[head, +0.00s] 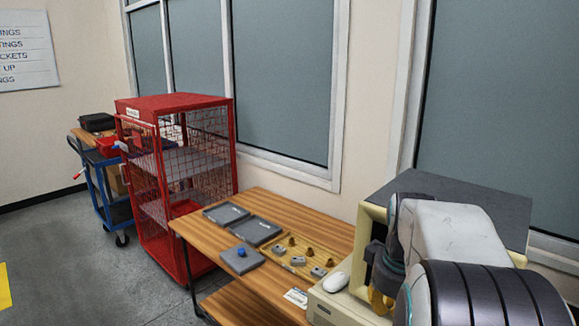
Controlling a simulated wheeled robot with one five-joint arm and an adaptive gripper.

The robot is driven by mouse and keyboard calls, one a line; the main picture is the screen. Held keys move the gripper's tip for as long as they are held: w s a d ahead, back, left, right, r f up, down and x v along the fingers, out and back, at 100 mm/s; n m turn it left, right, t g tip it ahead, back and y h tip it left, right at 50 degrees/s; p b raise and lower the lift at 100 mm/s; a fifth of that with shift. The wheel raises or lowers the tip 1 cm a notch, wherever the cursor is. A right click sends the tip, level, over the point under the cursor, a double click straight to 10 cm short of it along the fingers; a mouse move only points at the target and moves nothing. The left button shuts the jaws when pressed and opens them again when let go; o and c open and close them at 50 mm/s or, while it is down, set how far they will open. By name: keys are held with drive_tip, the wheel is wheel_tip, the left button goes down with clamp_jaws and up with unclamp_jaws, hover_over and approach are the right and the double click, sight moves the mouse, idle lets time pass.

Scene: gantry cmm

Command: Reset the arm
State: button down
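My arm, with a white link and a dark ribbed joint, fills the lower right of the head view. It is folded close to my body, in front of a beige machine. My gripper (380,280) seems to be the dark and yellowish part at the left end of the white link, pointing down. It is small and partly hidden by the arm, so its fingers cannot be made out. I see nothing clearly held in it.
A wooden table (200,226) bears grey trays (255,231), a grey block with a blue knob (241,252) and a fixture plate (287,262).

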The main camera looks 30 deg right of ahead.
drive_tip(key=s+a+f+n+t, duration=0.1)
drive_tip(key=s+a, duration=0.2)
drive_tip(key=a, duration=0.7)
drive_tip(key=s+a+f+n+t+y, duration=0.1)
drive_tip(key=s+a, duration=0.3)
drive_tip(key=a, duration=0.7)
drive_tip(key=shift+s+a+n+y, duration=0.25)
drive_tip(key=shift+a+n+y, duration=0.05)
drive_tip(key=shift+n, duration=0.4)
